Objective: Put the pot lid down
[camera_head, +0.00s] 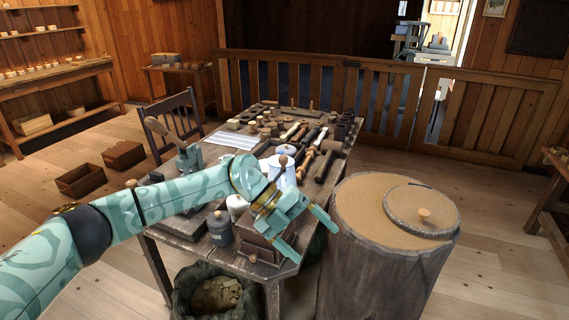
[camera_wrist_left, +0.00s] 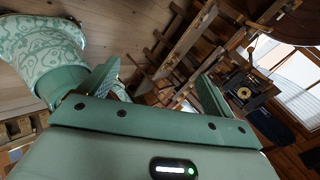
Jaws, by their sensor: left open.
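The pot lid (camera_head: 405,222) is a round, dark-rimmed disc with a small wooden knob (camera_head: 424,215). It lies flat on top of the large wooden stump (camera_head: 362,205), toward the right side, with its edge close to the stump's rim. My left gripper (camera_head: 312,236) is to the left of the stump, near the front right corner of the table. Its two fingers are spread and nothing is between them. In the left wrist view the open fingers (camera_wrist_left: 160,85) frame only the far room, and the lid does not show there. My right gripper is not in view.
The wooden table (camera_head: 290,268) beside the stump is crowded with turned pieces, tools, a white canister (camera_head: 281,171) and a dark bottle (camera_head: 220,229). A sack-lined bin (camera_head: 190,300) stands below. Open floor lies right of the stump.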

